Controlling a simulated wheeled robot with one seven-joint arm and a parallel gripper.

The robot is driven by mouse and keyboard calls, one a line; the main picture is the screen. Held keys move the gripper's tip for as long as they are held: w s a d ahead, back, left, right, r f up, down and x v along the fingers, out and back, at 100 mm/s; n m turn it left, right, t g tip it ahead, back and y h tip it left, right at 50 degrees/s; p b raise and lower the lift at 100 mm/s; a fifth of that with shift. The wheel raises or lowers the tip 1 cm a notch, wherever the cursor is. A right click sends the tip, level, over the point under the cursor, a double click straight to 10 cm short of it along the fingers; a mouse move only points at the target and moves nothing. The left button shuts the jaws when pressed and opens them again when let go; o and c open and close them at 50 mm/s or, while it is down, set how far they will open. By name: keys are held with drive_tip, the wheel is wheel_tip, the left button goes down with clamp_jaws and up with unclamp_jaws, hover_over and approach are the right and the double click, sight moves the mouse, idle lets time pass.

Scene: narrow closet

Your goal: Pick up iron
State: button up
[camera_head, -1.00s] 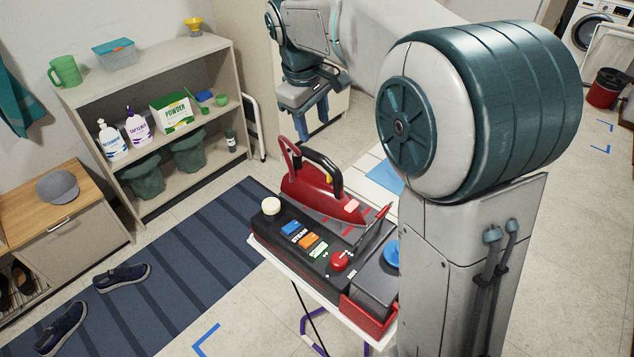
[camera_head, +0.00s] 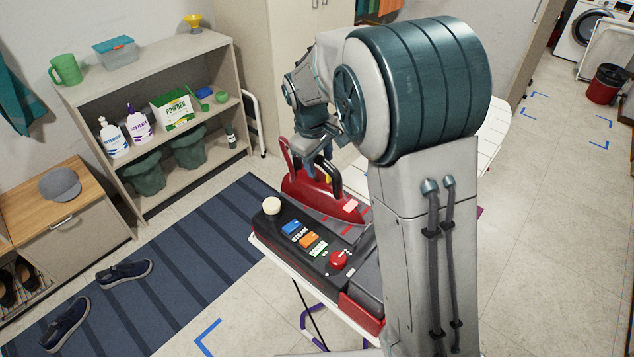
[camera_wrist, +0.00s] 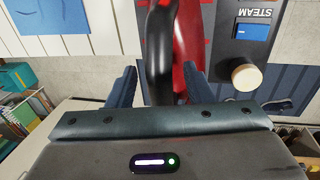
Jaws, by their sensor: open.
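The iron (camera_head: 318,193) is red with a black handle and rests on the steam station (camera_head: 300,240) on the ironing board. It also shows in the wrist view (camera_wrist: 188,50), its black handle (camera_wrist: 160,50) rising between my fingers. My gripper (camera_head: 322,158) is open, just above the iron's handle, pointing down at it. In the wrist view my gripper's two fingers (camera_wrist: 160,88) stand on either side of the handle with a gap to each side. Part of the steam station is hidden behind my arm in the head view.
The ironing board (camera_head: 490,135) extends behind my arm. A cream knob (camera_head: 271,205) and a red knob (camera_head: 339,259) stick up from the station. A shelf (camera_head: 215,150) with bottles and boxes stands at the back left. A striped rug (camera_head: 200,250) with shoes lies on the floor.

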clamp_jaws()
drive_tip(key=shift+w+r, duration=0.1)
